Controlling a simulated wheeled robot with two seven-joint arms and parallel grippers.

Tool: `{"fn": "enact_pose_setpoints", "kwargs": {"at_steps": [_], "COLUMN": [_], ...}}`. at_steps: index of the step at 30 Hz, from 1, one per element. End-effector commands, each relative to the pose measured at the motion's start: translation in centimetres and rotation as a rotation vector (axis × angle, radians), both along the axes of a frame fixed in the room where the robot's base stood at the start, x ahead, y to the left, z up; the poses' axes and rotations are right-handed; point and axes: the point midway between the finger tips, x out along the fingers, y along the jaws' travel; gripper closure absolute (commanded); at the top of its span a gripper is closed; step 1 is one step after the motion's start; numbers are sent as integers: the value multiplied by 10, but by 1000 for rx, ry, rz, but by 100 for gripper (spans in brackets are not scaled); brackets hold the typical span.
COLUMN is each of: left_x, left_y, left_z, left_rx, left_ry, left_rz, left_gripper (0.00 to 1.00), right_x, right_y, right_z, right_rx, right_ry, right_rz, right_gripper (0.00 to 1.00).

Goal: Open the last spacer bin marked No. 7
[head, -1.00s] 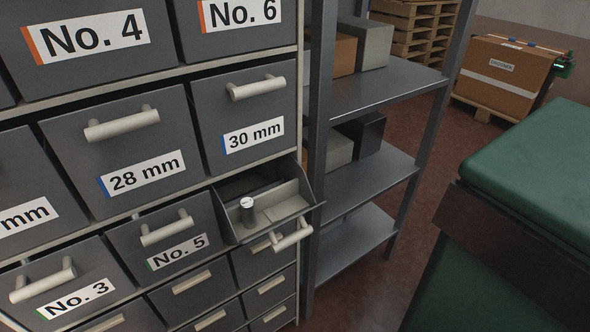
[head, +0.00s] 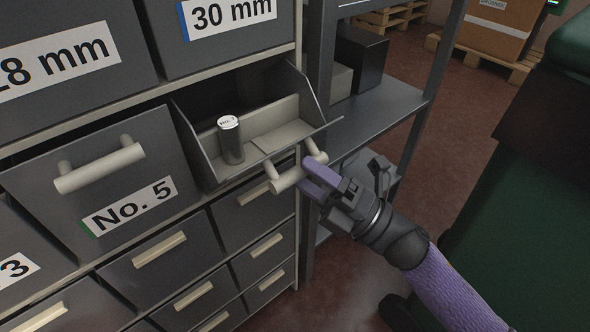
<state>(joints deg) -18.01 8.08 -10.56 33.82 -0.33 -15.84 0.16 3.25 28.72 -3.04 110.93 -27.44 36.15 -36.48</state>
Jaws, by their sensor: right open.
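The bin right of the one marked No. 5 stands pulled out of the cabinet (head: 250,140); its front label is not visible from above, so I cannot read No. 7. Inside it a small grey cylinder with a white printed top (head: 231,142) stands upright beside a low divider. The bin's pale bar handle (head: 298,174) is on its front. My right gripper (head: 312,180) is open, its purple fingers at the right end of this handle; whether they touch it I cannot tell. My left gripper is not in view.
The closed No. 5 bin (head: 115,195) is to the left, with smaller closed drawers (head: 160,262) below. A grey metal shelf rack (head: 385,110) stands close on the right. A dark green-topped unit (head: 530,190) is further right, with floor between.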

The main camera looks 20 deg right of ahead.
Motion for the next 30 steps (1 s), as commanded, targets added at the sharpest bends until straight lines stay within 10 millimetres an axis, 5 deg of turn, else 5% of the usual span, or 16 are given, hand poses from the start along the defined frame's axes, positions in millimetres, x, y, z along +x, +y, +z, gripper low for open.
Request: {"fn": "enact_pose_setpoints", "kwargs": {"at_steps": [12,21,30], "left_x": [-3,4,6], "left_y": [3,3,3], "left_z": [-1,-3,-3], "left_rx": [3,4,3], "left_ry": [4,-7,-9], "left_rz": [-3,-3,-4], "left_gripper": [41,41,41], "right_x": [12,12,12], "right_y": [11,11,11], "right_z": [8,7,7], "right_rx": [3,3,3], "right_ry": [5,5,6], "right_rz": [-1,-1,-1], "right_gripper": [38,100,100]}}
